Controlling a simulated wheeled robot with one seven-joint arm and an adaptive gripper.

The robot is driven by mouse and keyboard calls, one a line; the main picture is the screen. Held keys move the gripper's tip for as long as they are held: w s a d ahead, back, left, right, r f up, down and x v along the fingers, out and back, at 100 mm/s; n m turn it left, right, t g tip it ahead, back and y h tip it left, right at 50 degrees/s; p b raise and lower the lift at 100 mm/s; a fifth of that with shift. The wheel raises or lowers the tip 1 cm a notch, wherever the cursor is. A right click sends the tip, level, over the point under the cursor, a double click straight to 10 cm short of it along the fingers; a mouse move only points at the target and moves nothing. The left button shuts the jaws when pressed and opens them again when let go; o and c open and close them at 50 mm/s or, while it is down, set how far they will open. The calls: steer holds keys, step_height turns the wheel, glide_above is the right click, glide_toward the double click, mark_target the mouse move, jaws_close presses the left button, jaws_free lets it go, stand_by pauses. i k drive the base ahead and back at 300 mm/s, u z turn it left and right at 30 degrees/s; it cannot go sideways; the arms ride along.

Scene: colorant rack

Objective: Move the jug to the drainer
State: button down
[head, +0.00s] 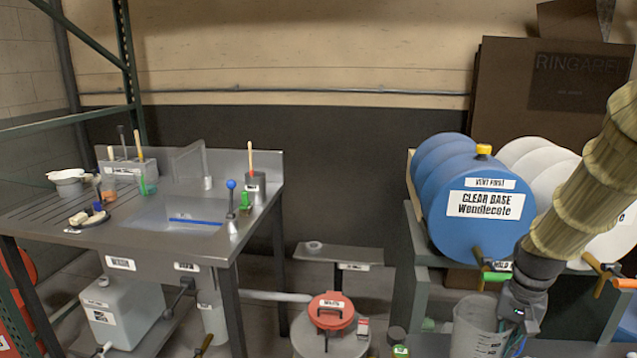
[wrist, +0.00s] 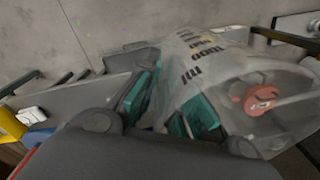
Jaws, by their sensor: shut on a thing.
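The jug (head: 478,326) is a clear, see-through measuring jug low in the head view, right of centre. In the wrist view the jug (wrist: 215,75) is tilted in the picture and shows dark volume print. My gripper (wrist: 172,112) is shut on the jug, with teal finger pads at its near side; the exact contact is partly hidden. In the head view my gripper (head: 512,335) is at the jug's right side. The drainer (head: 22,208) is the grooved metal board at the left of the sink bench, far from the jug.
The sink (head: 190,212) lies right of the drainer. A red-lidded drum (head: 331,310) and low shelf (head: 340,253) stand between bench and jug. Blue drums (head: 470,205) sit above the jug.

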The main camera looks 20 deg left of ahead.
mark_target(61, 221)
steer(key=u, duration=2.65)
steer(key=i, duration=1.15)
steer(key=z, duration=0.05)
